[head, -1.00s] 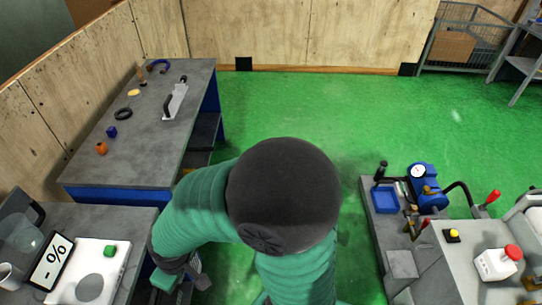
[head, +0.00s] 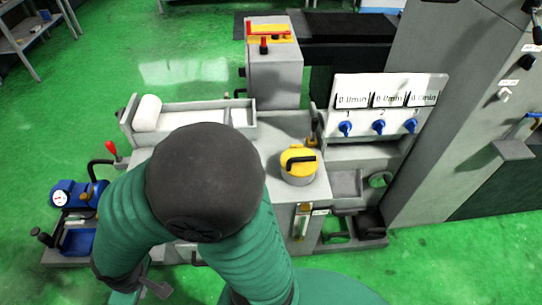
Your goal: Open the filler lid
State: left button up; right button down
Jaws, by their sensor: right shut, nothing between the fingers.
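The filler lid (head: 297,155) is a yellow round cap with a black bar handle. It sits flat on a short grey cylinder (head: 298,180) on top of the grey machine, right of centre in the head view, and looks closed. My right gripper (head: 158,289) is low at the left, partly hidden by my own arm. It is shut and empty, well away from the lid to its lower left. My large dark arm joint stands between the camera and the machine's left part. My left gripper is not in view.
A panel with several blue knobs (head: 379,127) stands right of the lid, beside a tall grey cabinet (head: 440,100). A trough with a white roll (head: 147,113) lies left. A blue pump (head: 70,194) and red-knobbed lever (head: 111,147) are at far left. Green floor is open beyond.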

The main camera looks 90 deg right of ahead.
aim_at(297, 161)
jog(key=z, duration=2.75)
jog(key=i+z, duration=0.25)
jog(key=i+l+u, duration=0.15)
jog(key=i, duration=0.2)
jog(key=i+l+u, duration=0.15)
jog(key=i, duration=0.2)
jog(key=l, duration=0.05)
